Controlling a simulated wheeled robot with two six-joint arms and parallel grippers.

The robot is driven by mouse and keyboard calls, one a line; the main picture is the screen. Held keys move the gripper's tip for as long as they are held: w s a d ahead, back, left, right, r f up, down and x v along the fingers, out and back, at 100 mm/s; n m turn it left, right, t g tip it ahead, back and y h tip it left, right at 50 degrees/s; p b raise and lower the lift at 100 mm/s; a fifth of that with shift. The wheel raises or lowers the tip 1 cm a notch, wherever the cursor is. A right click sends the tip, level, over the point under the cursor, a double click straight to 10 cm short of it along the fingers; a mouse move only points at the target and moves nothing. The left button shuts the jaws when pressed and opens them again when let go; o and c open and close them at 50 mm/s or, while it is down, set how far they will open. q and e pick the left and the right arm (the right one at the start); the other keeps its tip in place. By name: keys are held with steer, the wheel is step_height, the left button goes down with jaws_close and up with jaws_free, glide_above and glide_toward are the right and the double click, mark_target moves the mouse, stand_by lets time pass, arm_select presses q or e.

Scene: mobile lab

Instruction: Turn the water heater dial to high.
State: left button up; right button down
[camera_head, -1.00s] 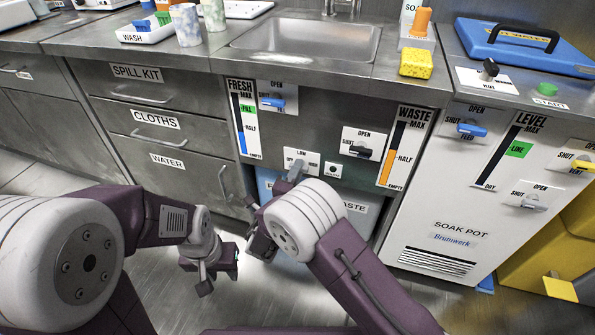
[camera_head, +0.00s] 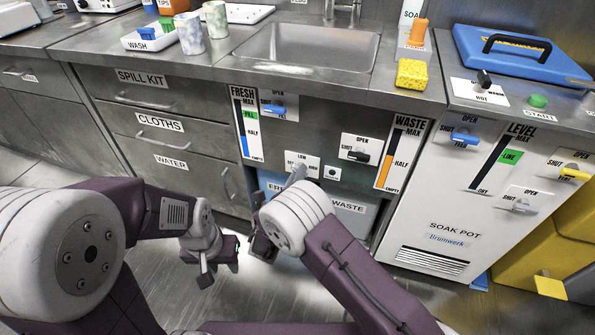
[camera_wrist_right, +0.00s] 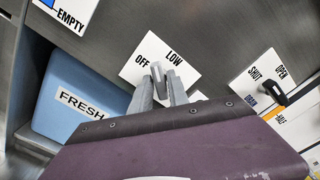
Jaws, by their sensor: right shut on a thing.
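The water heater dial (camera_wrist_right: 159,74) is a small grey knob on a white plate marked OFF and LOW. The plate (camera_head: 302,159) sits low on the panel under the sink. My right gripper (camera_wrist_right: 158,90) is shut on the knob, with one grey finger on each side of it. In the head view my right gripper (camera_head: 297,173) reaches up to the plate and my wrist hides part of it. The HIGH mark is not visible. My left gripper (camera_head: 206,272) hangs low over the floor, away from the panel, and its jaws are unclear.
A black-handled waste valve (camera_head: 358,156) is right of the dial, and a blue-handled fresh valve (camera_head: 274,109) is above left. The blue FRESH tank (camera_wrist_right: 75,95) is below the panel. The soak pot cabinet (camera_head: 440,215) stands to the right.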

steer(key=shift+f+m+b, duration=0.1)
steer(key=shift+m+b, duration=2.15)
steer(key=shift+m, duration=11.85)
steer(key=c, duration=1.4)
jaws_free()
